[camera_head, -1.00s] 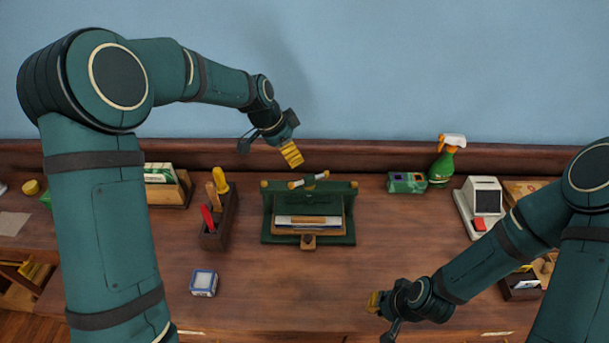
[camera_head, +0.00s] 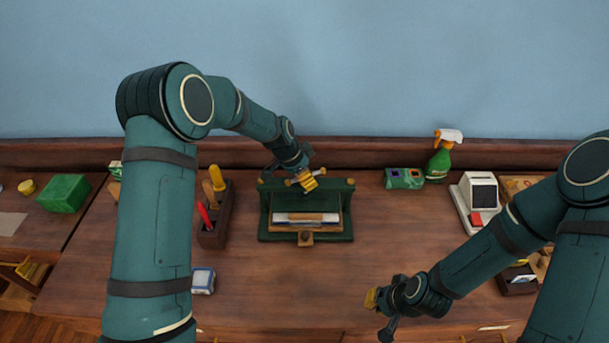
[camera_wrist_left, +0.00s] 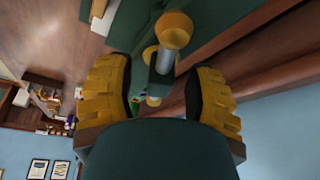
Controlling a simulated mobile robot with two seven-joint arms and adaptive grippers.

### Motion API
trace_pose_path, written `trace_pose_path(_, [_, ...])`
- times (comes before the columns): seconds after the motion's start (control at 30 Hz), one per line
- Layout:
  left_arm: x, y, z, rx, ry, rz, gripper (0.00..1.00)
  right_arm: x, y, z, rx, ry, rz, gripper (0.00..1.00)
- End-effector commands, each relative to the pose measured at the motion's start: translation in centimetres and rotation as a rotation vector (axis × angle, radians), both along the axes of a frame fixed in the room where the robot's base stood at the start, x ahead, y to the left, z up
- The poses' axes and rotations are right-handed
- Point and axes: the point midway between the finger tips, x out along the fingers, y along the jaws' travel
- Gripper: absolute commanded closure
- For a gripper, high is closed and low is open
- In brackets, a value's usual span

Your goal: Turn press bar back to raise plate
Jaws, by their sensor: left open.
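The dark green press (camera_head: 347,222) stands on the desk in the middle of the head view, with a stack of papers or books (camera_head: 306,218) inside it. Its press bar, a metal rod with brass knobs, is on top; in the left wrist view the bar (camera_wrist_left: 164,60) shows its near knob and shaft. My left gripper (camera_head: 308,182) is over the top of the press, partly covering the bar. Its yellow-padded fingers are open, one on each side of the bar, with gaps showing. My right gripper (camera_head: 379,312) hangs over the desk front; its finger opening is unclear.
A wooden tool holder (camera_head: 215,228) stands left of the press and a small blue-white box (camera_head: 203,281) in front of it. A green box (camera_head: 405,179), spray bottle (camera_head: 440,160) and card terminal (camera_head: 478,197) are to the right. The desk in front of the press is clear.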

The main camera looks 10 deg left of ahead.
Motion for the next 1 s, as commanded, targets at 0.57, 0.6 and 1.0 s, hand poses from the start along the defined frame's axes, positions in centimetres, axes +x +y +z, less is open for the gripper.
trace_pose_path(0.57, [-0.02,0.01,-0.02,0.000,0.000,0.000,1.00,0.01,0.00,0.00,0.000,0.000,0.000,1.00])
trace_pose_path(0.6, [-0.02,0.00,-0.02,0.000,0.000,0.001,1.00,0.00,0.00,-0.01,0.000,0.000,0.000,1.00])
trace_pose_path(1.0, [-0.12,-0.11,-0.12,0.002,0.000,0.123,1.00,0.01,0.02,-0.62,-0.001,0.000,0.000,1.00])
